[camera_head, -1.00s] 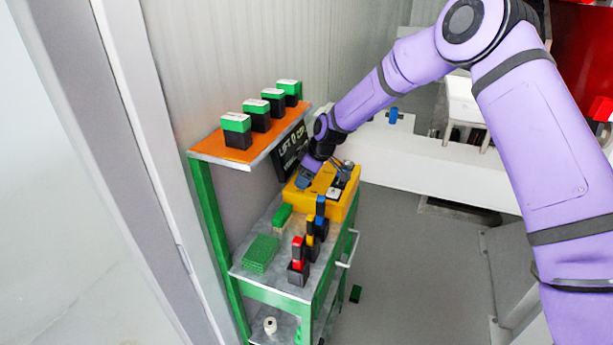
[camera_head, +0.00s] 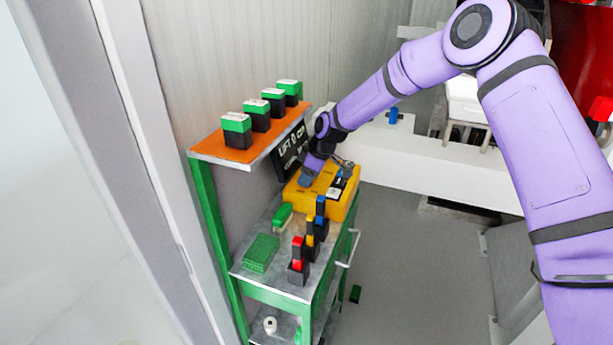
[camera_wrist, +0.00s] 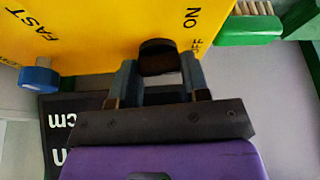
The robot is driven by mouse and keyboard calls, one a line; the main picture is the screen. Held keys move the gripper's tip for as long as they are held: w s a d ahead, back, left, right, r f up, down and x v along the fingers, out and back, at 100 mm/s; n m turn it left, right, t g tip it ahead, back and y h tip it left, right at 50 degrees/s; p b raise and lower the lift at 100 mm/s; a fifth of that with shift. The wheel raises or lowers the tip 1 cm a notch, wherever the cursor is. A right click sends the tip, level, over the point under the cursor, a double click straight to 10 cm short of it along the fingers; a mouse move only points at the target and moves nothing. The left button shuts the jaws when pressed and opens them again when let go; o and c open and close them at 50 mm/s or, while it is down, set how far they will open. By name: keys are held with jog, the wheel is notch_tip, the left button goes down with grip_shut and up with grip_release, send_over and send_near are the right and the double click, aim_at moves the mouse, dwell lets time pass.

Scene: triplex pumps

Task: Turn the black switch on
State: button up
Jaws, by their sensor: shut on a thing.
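The black switch (camera_wrist: 158,56) is on the yellow control box (camera_wrist: 90,30), beside the "ON" and "OFF" lettering. "OFF" is partly covered. My gripper (camera_wrist: 160,76) has one finger on each side of the switch and is shut on it. The finger tips hide part of the switch, and I cannot tell which label it points to. In the head view the yellow box (camera_head: 341,211) sits at the far end of the green cart, with my gripper (camera_head: 307,181) at its left side. The switch is hidden there.
A blue knob (camera_wrist: 38,77) by the "FAST" lettering and a green-handled brush (camera_wrist: 248,29) are near my gripper. A black display (camera_head: 290,150) stands behind the box. An orange shelf (camera_head: 212,148) overhangs the cart.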

jog(key=n+g, duration=0.1)
jog(key=n, duration=0.1)
jog(key=n+g, duration=0.1)
jog(key=n, duration=0.2)
jog(key=shift+w, duration=0.15)
jog(key=shift+n+g+h, duration=0.25)
jog(key=shift+n+g, duration=0.15)
jog(key=shift+n, duration=0.85)
jog(key=shift+n+g+h, duration=0.25)
jog(key=shift+n+g, duration=0.15)
jog(key=shift+n, duration=0.85)
jog(key=o, duration=0.9)
